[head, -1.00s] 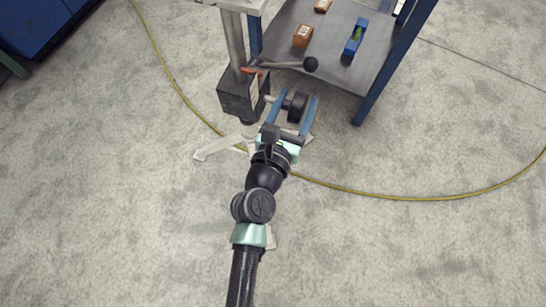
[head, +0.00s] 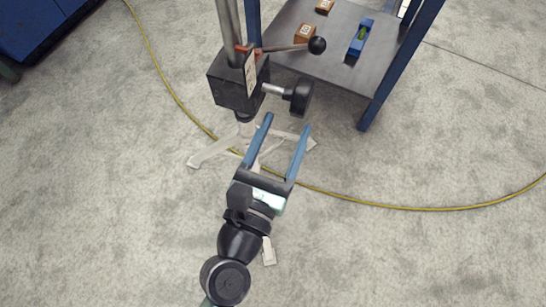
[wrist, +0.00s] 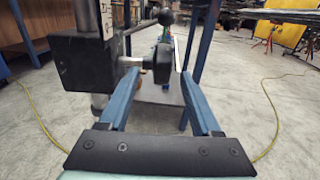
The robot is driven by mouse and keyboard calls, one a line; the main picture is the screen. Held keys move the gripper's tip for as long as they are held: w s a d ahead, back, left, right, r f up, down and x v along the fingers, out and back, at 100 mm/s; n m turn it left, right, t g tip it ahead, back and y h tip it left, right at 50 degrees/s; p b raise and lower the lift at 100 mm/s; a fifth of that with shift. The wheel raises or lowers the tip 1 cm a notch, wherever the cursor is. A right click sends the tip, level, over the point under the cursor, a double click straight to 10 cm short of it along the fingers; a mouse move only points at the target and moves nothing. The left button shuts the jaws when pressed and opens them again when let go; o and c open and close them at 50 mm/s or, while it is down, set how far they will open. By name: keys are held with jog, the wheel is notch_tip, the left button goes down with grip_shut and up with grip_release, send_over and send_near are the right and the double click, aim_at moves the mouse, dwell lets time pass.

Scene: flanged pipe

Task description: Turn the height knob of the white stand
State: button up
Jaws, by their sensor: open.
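The stand has a light post, splayed white feet (head: 212,152) and a dark block (head: 232,87) on its column. A black round knob (head: 301,97) sticks out to the right of the block on a short metal shaft. A lever with a black ball end (head: 317,45) rises above it. My gripper (head: 288,122) is open and empty, its blue fingers pointing at the knob from the near side, short of it. In the wrist view the knob (wrist: 162,62) shows ahead between the fingers, and the block (wrist: 82,62) is at the left.
A cart with a grey shelf (head: 335,72) and blue legs stands right behind the knob. It bears orange-brown blocks (head: 305,34) and a blue level (head: 360,38). A yellow cable (head: 400,207) curves over the floor.

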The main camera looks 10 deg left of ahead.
jog(key=shift+b+v, duration=1.3)
jog(key=shift+v, duration=1.05)
